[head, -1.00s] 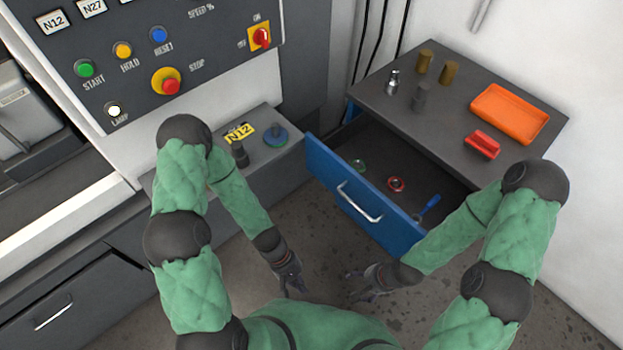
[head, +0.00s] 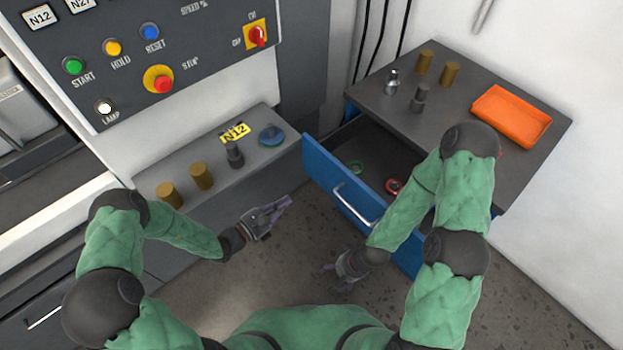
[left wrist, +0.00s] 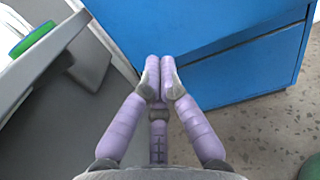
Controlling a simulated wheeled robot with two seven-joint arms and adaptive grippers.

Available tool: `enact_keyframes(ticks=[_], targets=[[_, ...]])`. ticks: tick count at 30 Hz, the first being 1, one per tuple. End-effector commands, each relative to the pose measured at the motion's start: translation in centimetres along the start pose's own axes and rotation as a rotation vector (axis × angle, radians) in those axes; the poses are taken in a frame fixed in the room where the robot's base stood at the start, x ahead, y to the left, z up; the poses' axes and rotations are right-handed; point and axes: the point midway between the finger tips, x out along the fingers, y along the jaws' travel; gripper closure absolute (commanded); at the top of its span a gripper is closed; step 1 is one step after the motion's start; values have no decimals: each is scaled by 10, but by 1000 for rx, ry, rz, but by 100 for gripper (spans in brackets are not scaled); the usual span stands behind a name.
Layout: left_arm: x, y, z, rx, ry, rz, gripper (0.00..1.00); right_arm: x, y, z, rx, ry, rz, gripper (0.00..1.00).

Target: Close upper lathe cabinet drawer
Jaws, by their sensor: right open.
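The upper drawer (head: 322,174) of the lathe cabinet has a blue front and a silver handle (head: 352,206). My right gripper (head: 328,280) is open and empty, below the handle on the near side of the drawer front. My right arm hides the drawer's right part.
The cabinet top (head: 440,122) carries an orange tray (head: 512,115) and several small cylinders. A grey ledge (head: 270,160) at left holds brown cylinders, a dark knob and a blue disc. The control panel (head: 200,60) stands behind. Floor is free between my grippers.

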Motion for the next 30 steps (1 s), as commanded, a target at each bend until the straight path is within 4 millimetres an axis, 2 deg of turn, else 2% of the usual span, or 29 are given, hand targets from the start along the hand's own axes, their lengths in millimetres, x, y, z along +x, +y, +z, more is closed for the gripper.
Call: enact_keyframes(ticks=[18, 24, 30], targets=[[103, -3, -3, 3, 1, -8, 100, 31, 11, -1, 0, 0, 0, 19], [126, -2, -2, 0, 2, -6, 100, 39, 14, -2, 0, 0, 0, 19], [133, -2, -1, 0, 3, -4, 100, 41, 15, -2, 0, 0, 0, 19]])
